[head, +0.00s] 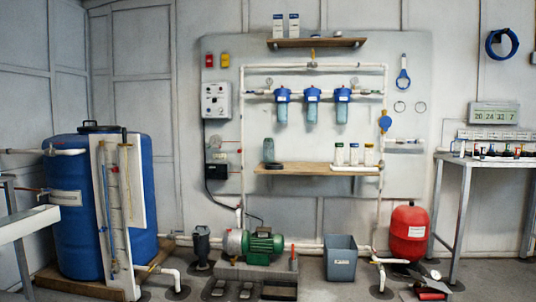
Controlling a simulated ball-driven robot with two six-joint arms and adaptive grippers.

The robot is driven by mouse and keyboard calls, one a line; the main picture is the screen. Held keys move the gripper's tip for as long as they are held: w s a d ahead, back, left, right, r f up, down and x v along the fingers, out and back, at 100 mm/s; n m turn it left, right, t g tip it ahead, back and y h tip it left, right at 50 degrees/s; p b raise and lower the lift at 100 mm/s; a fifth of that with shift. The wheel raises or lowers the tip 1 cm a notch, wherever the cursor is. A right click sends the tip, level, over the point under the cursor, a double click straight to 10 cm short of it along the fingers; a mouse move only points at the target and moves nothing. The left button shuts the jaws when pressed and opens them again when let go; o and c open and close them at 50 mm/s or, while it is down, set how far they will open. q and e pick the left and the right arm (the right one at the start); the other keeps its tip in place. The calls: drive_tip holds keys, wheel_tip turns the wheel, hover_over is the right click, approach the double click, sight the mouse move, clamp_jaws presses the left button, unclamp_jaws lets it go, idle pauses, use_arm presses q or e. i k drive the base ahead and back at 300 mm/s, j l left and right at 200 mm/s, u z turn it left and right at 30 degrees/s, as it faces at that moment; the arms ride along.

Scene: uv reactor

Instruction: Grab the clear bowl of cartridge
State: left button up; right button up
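Three filter housings with blue heads hang in a row from the white pipe on the wall panel in the head view. Each has a bluish see-through bowl below its head: the left bowl (282,112), the middle bowl (312,112) and the right bowl (342,112). A separate greenish see-through bowl-like vessel (268,149) stands at the left end of the wooden wall shelf (310,170), with a dark flat ring (274,166) beside it. I cannot tell which one the task means. Neither of my grippers is in view.
Low in front of the panel are a green pump (264,247), a grey bin (341,262) and a red tank (409,233). A blue barrel (75,200) stands left and a bench (480,160) right. A blue wrench (403,74) hangs on the panel. Pipes frame the shelf.

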sight(268, 146)
drive_tip(key=i+j+u, duration=0.1)
drive_tip(key=i+u, duration=0.35)
drive_tip(key=i, duration=2.7)
